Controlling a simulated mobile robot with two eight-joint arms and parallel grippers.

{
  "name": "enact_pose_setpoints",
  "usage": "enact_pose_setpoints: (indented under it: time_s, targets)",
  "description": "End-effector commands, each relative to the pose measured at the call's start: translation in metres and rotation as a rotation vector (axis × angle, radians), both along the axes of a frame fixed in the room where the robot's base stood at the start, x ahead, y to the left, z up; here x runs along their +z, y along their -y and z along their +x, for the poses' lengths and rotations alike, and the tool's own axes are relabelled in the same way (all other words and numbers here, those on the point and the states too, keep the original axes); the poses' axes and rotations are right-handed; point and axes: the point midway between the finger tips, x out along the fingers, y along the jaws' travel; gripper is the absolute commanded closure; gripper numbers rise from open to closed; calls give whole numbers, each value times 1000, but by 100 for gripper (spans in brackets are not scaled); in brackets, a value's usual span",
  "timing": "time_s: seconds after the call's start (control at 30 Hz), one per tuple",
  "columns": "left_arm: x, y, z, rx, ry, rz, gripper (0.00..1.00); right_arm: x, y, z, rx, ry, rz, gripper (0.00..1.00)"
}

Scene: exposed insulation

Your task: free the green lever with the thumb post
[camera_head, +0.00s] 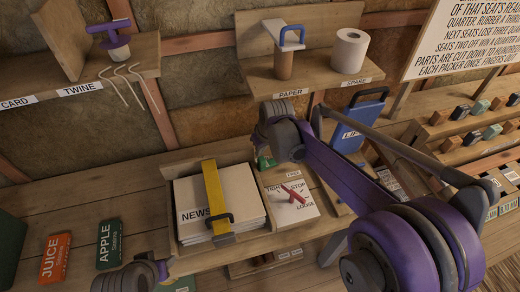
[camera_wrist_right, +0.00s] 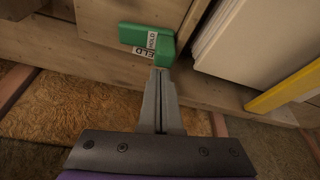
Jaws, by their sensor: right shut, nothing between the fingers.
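A green piece (camera_head: 265,160), probably the same lever, shows partly behind my right arm in the head view. My right gripper (camera_wrist_right: 161,74) is shut and empty, its tips at the lever's lower end; I cannot tell whether they touch. I cannot tell which part is the thumb post. My left wrist (camera_head: 140,274) shows at the bottom; its fingers are unclear.
A newspaper stack (camera_head: 240,205) under a yellow strap (camera_head: 217,195) stands left of the plate. A blue clipboard-like piece (camera_head: 360,118) is behind my right arm. Shelves above hold a paper roll (camera_head: 348,50) and a purple-topped spool (camera_head: 113,38). Orange (camera_head: 55,258) and green (camera_head: 109,243) cartons lie left.

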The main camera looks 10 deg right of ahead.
Motion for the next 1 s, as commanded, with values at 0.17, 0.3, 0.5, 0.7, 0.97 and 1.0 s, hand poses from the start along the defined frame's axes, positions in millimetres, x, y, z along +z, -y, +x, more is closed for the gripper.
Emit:
enact_pose_setpoints:
  time_s: [0.17,0.3,0.5,0.7,0.97,1.0]
  targets:
    - [-1,0,0,0,0,0,50,0,0,-2,31,0,1,100]
    - [-1,0,0,0,0,0,50,0,0,-4,59,0,1,100]
    - [-2,0,0,0,-1,0,50,0,0,-8,128,-2,2,100]
    - [-3,0,-1,0,-2,0,50,0,2,-15,262,-1,0,100]
    - [-4,0,-1,0,-2,0,50,0,6,-28,506,-1,1,100]
    - [-4,0,-1,0,-2,0,50,0,7,-30,545,-2,1,100]
